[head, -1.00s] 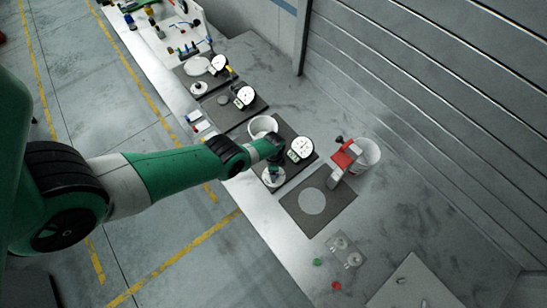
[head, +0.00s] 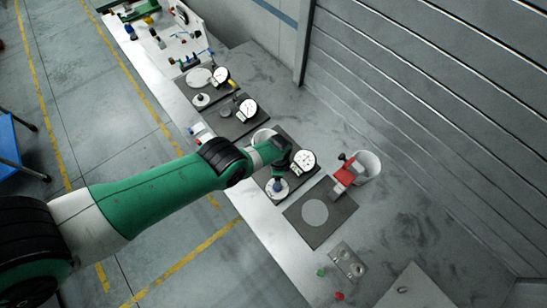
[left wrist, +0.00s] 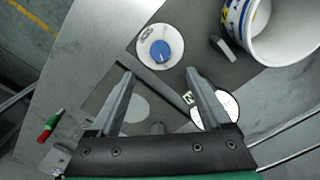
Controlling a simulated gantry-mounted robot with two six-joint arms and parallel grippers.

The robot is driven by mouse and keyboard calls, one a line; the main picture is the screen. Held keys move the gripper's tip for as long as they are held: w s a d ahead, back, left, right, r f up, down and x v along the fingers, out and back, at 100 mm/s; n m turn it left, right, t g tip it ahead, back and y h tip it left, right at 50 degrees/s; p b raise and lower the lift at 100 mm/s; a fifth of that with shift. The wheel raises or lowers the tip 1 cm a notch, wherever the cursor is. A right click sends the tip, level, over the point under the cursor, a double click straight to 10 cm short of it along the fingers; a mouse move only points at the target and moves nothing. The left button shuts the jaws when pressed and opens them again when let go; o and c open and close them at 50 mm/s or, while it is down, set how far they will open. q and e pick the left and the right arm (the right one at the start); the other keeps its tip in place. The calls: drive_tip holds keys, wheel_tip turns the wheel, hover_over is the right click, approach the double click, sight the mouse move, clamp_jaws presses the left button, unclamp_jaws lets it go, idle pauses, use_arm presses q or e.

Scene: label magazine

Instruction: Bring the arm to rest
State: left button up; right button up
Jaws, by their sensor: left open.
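My left arm comes in from the left in the head view, with its gripper (head: 281,168) above the dark plate of a dial gauge station. In the left wrist view the gripper (left wrist: 160,80) is open, with nothing between its two fingers. A white round disc with a blue knob (left wrist: 160,50) lies just beyond the fingertips, apart from them; the disc also shows in the head view (head: 277,190). The white dial gauge (head: 304,160) stands beside it. My right gripper is not in view.
A dark mat with a grey circle (head: 315,213), a red clamp-like tool (head: 344,174) and another white bucket (head: 367,166) are to the right. More gauge stations line the bench further back. Bare bench lies toward the grey wall.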

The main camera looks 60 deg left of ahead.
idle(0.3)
use_arm(q)
drive_tip(key=w+d+r+m+t, duration=0.1)
drive_tip(key=w+d+r+t, duration=0.25)
drive_tip(key=w+r, duration=0.6)
drive_tip(key=w+d+r+t, duration=0.2)
drive_tip(key=w+r+t, duration=0.2)
drive_tip(key=w+r, duration=0.55)
drive_tip(key=w+d+r+t, duration=0.2)
drive_tip(key=w+r+t, duration=0.15)
drive_tip(key=r, duration=0.65)
drive_tip(key=w+d+r+t, duration=0.15)
drive_tip(key=w+r, duration=0.25)
drive_tip(key=r, duration=0.6)
drive_tip(key=s+d+r+n+t, duration=0.1)
drive_tip(key=s+r+t, duration=0.25)
drive_tip(key=r, duration=0.65)
drive_tip(key=s+d+r+n+t, duration=0.1)
drive_tip(key=s+d+r+t, duration=0.2)
drive_tip(key=r, duration=0.8)
drive_tip(key=s+a+r+n+t+h, duration=0.1)
drive_tip(key=s+r+n+t, duration=0.4)
drive_tip(key=s+r, duration=1.3)
drive_tip(key=s+t+h, duration=0.1)
drive_tip(key=s+t, duration=0.2)
drive_tip(key=shift+s+r, duration=0.15)
drive_tip(key=shift+s, duration=0.1)
